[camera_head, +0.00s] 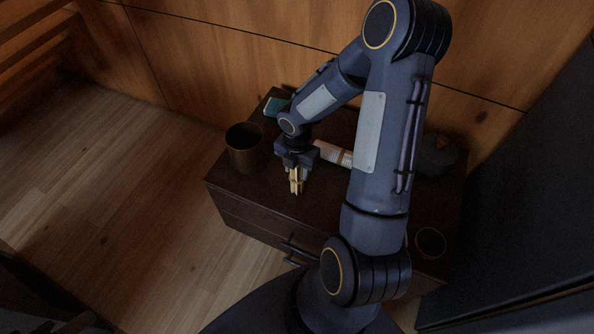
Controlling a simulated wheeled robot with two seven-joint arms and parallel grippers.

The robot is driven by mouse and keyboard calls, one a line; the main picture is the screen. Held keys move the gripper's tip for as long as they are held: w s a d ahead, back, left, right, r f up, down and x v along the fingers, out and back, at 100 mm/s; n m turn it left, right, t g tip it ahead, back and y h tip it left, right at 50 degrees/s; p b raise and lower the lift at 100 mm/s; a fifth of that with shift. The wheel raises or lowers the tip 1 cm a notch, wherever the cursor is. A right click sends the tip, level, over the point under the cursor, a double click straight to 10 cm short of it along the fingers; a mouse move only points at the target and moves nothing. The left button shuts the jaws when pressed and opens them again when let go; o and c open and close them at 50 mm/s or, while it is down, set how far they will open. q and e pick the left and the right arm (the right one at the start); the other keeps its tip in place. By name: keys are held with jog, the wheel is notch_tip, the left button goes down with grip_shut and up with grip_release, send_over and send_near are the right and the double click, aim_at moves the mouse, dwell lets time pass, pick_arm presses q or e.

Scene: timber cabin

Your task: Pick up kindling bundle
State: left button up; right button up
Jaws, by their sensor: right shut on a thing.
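The kindling bundle (296,183) is a small cluster of pale yellow sticks, upright, over the front part of a dark wooden cabinet top (265,192). My right gripper (295,168) points down from above and is shut on the bundle's upper part. The jaws hide the top of the sticks. I cannot tell whether the lower end touches the cabinet top. My left gripper is not in view.
A brown cup-shaped pot (243,150) stands left of the gripper. A teal item (276,106) is at the back. A dark round pot (436,154) and a round cup (430,242) stand at right, beyond my arm.

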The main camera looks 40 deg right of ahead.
jog(key=s+r+p, duration=0.5)
jog(key=s+r, duration=0.8)
jog(key=s, duration=0.1)
jog(key=shift+a, duration=0.3)
dwell(0.5)
